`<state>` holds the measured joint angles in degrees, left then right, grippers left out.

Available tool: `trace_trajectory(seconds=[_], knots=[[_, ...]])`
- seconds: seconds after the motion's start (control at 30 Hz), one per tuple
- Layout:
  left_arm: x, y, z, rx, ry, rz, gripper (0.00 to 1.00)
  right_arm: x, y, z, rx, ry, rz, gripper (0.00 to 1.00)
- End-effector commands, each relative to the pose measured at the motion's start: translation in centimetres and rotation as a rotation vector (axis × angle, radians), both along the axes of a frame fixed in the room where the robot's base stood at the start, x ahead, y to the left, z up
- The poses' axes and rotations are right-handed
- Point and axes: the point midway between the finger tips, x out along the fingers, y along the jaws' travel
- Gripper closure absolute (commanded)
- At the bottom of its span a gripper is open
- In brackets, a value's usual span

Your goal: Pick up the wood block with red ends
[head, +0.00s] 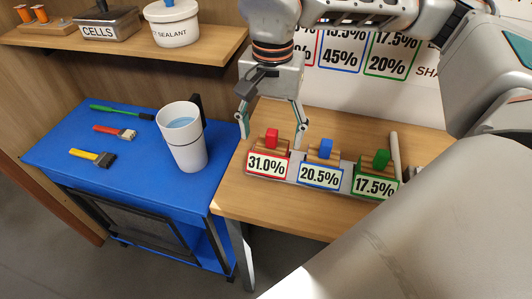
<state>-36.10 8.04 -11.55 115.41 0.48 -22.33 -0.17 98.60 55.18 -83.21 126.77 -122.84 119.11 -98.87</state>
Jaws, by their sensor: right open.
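The wood block with red ends (271,139) sits upright in the leftmost holder of a grey rack on the wooden table, behind the red-framed 31.0% label (267,164). Its red end shows at the top. My right gripper (271,130) points down with its fingers spread, one to the left of the block and one to the right. It is open and empty. I cannot tell how far apart in depth the fingertips and the block are. My left gripper is not in view.
A blue block (326,148) and a green block (381,158) stand to the right in the same rack. A white mug (184,143) stands on the blue cabinet (150,185) beside several brushes. A wooden shelf (205,50) with containers is at upper left.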

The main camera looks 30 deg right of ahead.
Motion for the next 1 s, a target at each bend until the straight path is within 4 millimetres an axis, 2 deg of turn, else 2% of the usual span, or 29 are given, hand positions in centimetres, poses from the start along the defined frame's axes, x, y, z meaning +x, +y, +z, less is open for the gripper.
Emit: trace_trajectory(seconds=[0.03,0.17,0.5,0.73,0.77,0.9,0.93,1.0], knots=[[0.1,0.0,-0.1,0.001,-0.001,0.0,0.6,-0.1,0.0,-0.7,0.0,0.004,0.0,0.32],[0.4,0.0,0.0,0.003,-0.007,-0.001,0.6,0.1,-0.1,-1.4,0.001,0.002,-0.001,0.32],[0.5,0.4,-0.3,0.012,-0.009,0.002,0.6,0.4,-0.4,-5.8,0.0,0.004,-0.001,0.32],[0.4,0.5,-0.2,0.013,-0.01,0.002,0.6,0.5,-0.4,-5.9,0.001,-0.001,-0.002,0.32],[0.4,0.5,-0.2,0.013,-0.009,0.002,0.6,0.5,-0.4,-5.9,0.001,-0.001,-0.002,0.37],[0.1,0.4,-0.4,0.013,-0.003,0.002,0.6,0.5,-0.4,-5.9,0.001,-0.001,-0.002,0.73],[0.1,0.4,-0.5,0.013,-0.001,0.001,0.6,0.5,-0.4,-5.9,0.0,0.0,-0.002,0.79],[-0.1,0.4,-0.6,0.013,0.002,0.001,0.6,0.5,-0.4,-5.9,0.001,-0.001,-0.002,0.79]])
